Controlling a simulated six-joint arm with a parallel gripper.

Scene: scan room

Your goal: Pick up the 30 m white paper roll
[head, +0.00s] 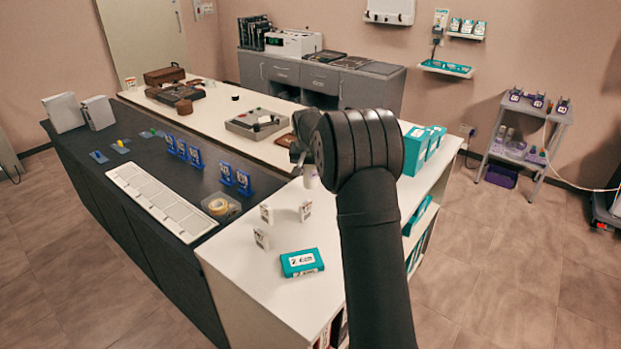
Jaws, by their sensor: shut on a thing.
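My gripper (301,158) is partly hidden behind my dark wrist, above the far part of the white counter. A small whitish, roll-like thing (310,178) shows just under the fingers. It appears to be the white paper roll, held in the jaws, but my wrist hides much of it. Its label cannot be read. I cannot tell whether it is clear of the counter.
On the white counter (290,215) stand several small white labelled cards (261,239) and a teal box (302,263). Teal cartons (417,150) stand right of my wrist.

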